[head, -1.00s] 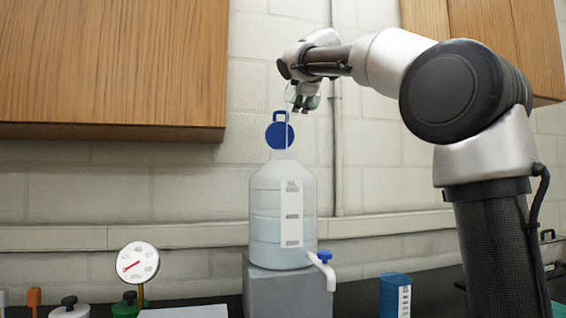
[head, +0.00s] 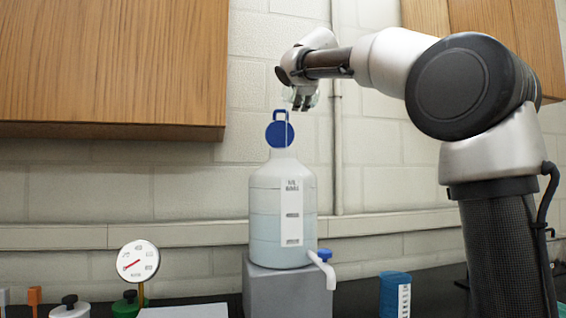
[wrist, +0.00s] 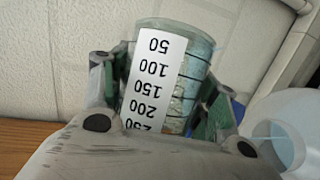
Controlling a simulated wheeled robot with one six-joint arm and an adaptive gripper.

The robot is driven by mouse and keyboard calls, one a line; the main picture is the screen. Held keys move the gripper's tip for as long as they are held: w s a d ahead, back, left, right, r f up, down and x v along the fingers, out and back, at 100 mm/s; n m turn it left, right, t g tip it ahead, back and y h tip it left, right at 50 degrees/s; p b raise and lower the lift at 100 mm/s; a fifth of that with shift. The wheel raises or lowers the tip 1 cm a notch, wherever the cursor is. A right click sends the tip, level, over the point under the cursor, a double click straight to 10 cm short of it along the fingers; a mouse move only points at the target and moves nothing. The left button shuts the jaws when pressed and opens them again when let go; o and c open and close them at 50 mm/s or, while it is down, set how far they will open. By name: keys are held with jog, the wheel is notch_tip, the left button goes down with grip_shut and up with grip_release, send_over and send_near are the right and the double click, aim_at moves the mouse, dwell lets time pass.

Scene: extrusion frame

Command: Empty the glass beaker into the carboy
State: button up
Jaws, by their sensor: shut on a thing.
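The glass beaker (wrist: 172,78) is in my gripper. In the wrist view its white scale label reads upside down, with 50 at the top. In the head view the beaker (head: 288,95) is a small clear shape, mostly hidden by my gripper (head: 301,102), which is shut on it above the carboy. The carboy (head: 265,200) is translucent, partly filled with pale blue liquid, with its blue cap (head: 279,134) swung up. A thin pale vertical line, like a stream, runs from the beaker toward the neck. The carboy's round mouth (wrist: 284,145) shows at lower right in the wrist view.
The carboy stands on a grey block (head: 270,290), with a white spigot (head: 325,272) at its right. A dial gauge (head: 138,261) and a blue container (head: 395,293) stand lower on either side. A wooden cabinet (head: 110,65) hangs at upper left.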

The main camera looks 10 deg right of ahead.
jog(key=shift+a+f+n, duration=0.1)
jog(key=shift+f+n, duration=0.05)
jog(key=shift+n, duration=0.15)
